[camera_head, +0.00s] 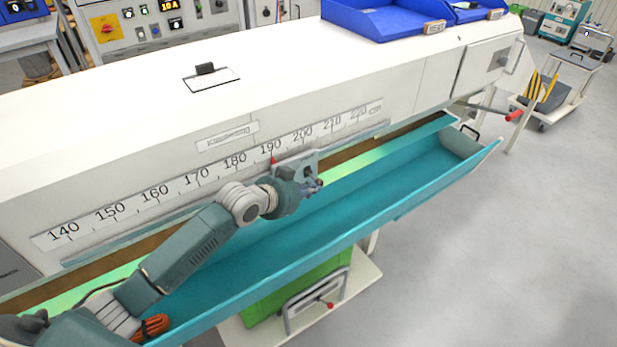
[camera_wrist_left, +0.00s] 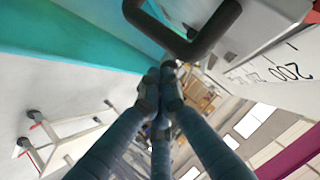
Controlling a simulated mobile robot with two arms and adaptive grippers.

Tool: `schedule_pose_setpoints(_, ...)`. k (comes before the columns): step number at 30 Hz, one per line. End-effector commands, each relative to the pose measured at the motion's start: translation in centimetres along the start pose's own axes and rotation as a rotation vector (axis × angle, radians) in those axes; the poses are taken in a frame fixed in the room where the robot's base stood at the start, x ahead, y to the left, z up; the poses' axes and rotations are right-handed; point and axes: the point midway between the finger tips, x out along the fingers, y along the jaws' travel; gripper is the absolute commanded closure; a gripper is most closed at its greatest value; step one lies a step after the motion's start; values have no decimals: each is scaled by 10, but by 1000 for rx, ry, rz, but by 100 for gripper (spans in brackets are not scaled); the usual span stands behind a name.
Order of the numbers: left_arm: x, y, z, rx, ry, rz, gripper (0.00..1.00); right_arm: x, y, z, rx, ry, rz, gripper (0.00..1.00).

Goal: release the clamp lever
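A grey carriage (camera_head: 300,166) with a red pointer sits on the long scale near 190. My left gripper (camera_head: 316,186) is at this carriage, at its lower right side. In the left wrist view a dark bent bar (camera_wrist_left: 190,44), which looks like the clamp lever, crosses just beyond the fingertips. The fingers (camera_wrist_left: 163,78) of my left gripper come together at their tips, close below the bar. I see nothing clearly held between them, and I cannot tell whether they touch the bar. In the head view the lever is mostly hidden by the gripper. My right gripper is not in view.
The scale (camera_head: 160,193) runs along the white machine front. A teal trough (camera_head: 400,200) lies below it, under my left arm. A rod with a red knob (camera_head: 513,116) sticks out at the right end. Blue bins (camera_head: 375,22) stand on top.

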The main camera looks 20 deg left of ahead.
Motion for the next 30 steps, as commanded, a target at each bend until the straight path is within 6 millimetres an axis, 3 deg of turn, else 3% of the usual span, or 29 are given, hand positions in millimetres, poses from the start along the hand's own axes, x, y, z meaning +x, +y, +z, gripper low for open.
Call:
schedule_pose_setpoints(4, 4, 3, 6, 82, 1, -59, 100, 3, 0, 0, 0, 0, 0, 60)
schedule_pose_setpoints(30, -5, -5, -6, 76, 0, -55, 100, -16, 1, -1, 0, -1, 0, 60)
